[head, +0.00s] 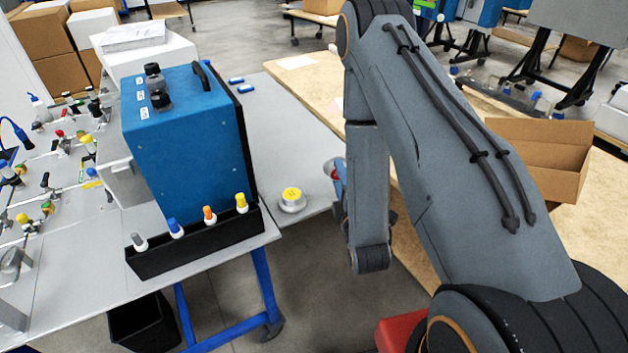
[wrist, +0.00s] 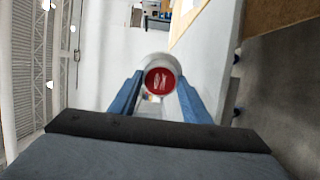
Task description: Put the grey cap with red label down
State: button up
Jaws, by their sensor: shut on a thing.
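The grey cap with red label (wrist: 160,79) is between the two blue fingers of my gripper (wrist: 158,98) in the wrist view. The fingers are shut on its sides, and the red label faces the camera. In the head view the cap (head: 331,166) shows only in part at the left of my arm, near the right edge of the grey table (head: 268,140). Most of my gripper is hidden behind my arm there. I cannot tell whether the cap touches a surface.
A grey cap with yellow label (head: 291,200) sits on the grey table's corner, left of my gripper. A blue analyser box (head: 190,140) stands further left, with a black rack (head: 197,242) of several small bottles before it. A wooden table (head: 318,88) lies behind.

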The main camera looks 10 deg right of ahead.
aim_at(335, 157)
jog(key=w+g+p, duration=0.1)
jog(key=w+r+g+p, duration=0.1)
jog(key=w+r, duration=0.1)
jog(key=w, duration=0.1)
jog(key=shift+a+r+g+p, duration=0.25)
jog(key=shift+g+p, duration=0.15)
jog(key=shift+w+g, duration=0.35)
jog(key=shift+g, duration=0.15)
jog(key=shift+w+r+g, duration=0.15)
jog(key=shift+r+g, duration=0.05)
jog(key=shift+g, duration=0.9)
jog(key=g, duration=0.1)
jog(key=s+r+g, duration=0.1)
jog(key=g, duration=0.1)
jog(key=shift+r, duration=0.15)
jog(key=shift+s+r+g, duration=0.7)
jog(key=shift+s+g, duration=0.3)
jog(key=shift+g, duration=0.2)
jog(key=shift+s+r+g, duration=0.55)
jog(key=shift+s+r, duration=0.05)
jog(key=shift+s, duration=0.15)
jog(key=shift+s+r+g, duration=0.55)
jog(key=shift+s, duration=0.2)
